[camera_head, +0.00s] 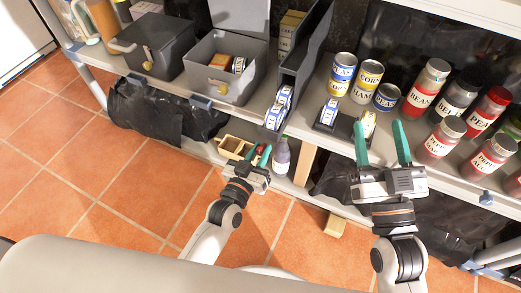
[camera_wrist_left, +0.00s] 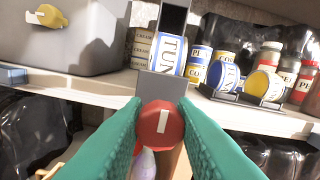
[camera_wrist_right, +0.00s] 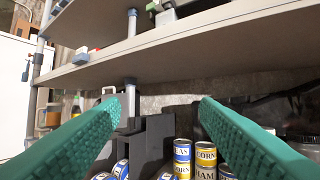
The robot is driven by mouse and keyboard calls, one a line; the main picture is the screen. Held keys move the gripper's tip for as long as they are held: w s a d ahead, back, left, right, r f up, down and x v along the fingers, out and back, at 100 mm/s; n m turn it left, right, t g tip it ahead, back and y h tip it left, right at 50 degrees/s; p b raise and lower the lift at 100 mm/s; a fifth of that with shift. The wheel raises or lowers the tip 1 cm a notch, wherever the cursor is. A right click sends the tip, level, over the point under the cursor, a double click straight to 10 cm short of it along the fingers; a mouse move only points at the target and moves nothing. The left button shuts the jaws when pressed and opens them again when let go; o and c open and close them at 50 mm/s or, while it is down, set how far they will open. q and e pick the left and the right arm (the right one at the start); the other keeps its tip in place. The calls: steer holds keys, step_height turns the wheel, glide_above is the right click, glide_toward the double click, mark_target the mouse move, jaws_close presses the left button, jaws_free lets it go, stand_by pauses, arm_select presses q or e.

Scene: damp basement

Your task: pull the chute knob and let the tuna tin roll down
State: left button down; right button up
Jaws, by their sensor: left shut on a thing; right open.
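The red chute knob (camera_wrist_left: 160,127) with a white bar sits between the green fingers of my left gripper (camera_wrist_left: 160,140); the fingers are shut on it. In the head view my left gripper (camera_head: 259,155) is at the shelf's front edge, below the dark grey chute (camera_head: 305,55). A tuna tin (camera_wrist_left: 170,54) lies on its side in the chute, right behind a grey plate (camera_wrist_left: 162,86) above the knob. Tins in the chute (camera_head: 284,96) also show in the head view. My right gripper (camera_head: 383,145) is open and empty, in front of the shelf.
A small dark tray (camera_head: 326,127) with tins stands right of the chute. Behind are stacked corn and peas cans (camera_head: 367,80); jars (camera_head: 427,88) stand at right. Grey bins (camera_head: 225,62) stand left. A bottle (camera_head: 281,158) and wooden box (camera_head: 228,154) are below.

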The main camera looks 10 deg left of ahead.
arm_select(q)
steer(key=c, duration=1.4)
jaws_free()
steer(key=shift+s+a+f, duration=0.1)
steer(key=shift+s, duration=0.1)
steer(key=shift+o, duration=1.2)
steer(key=shift+s, duration=0.1)
arm_select(e)
steer(key=shift+s+a, duration=0.1)
steer(key=shift+s, duration=0.05)
arm_select(q)
steer(key=shift+s+a, duration=0.1)
steer(key=shift+s, duration=0.3)
steer(key=p+v, duration=0.3)
steer(key=v, duration=0.8)
arm_select(e)
step_height(320, 180, down, 11)
steer(key=s+d+g+h, duration=0.1)
steer(key=d+g+h, duration=0.1)
steer(key=g, duration=0.6)
steer(key=shift+s+f+h, duration=0.15)
steer(key=shift+h, duration=0.15)
steer(key=shift+d, duration=0.1)
